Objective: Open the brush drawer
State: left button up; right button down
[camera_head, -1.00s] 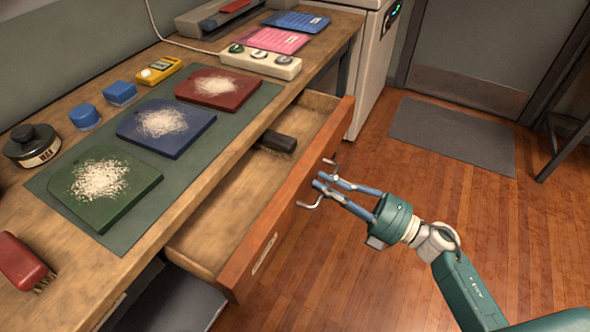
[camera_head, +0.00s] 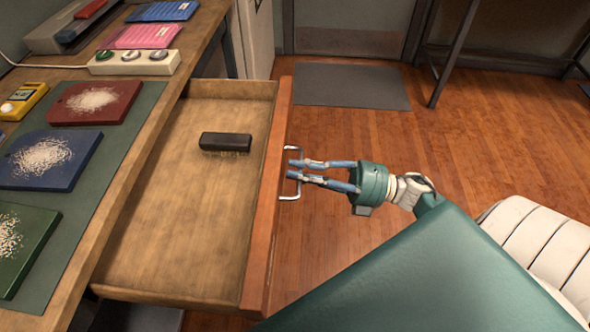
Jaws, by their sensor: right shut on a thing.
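The brush drawer (camera_head: 170,230) stands pulled out from under the workbench, with its reddish wooden front facing right. A dark brush (camera_head: 226,141) lies inside it near the far end, bristles down. The drawer's metal handle (camera_head: 291,196) sticks out from the front. My right gripper (camera_head: 292,170) has its blue fingers shut on the handle. My left gripper is not in view.
Green, blue and red boards (camera_head: 95,102) with pale shavings lie on a green mat on the workbench at left. A white button box (camera_head: 135,62) stands farther back. A grey floor mat (camera_head: 350,86) lies beyond the open wooden floor.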

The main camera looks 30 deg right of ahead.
jog(key=shift+s+f, duration=0.1)
jog(key=shift+f, duration=0.15)
jog(key=c, duration=1.8)
grip_release()
jog(key=shift+r, duration=0.1)
jog(key=v, duration=1.2)
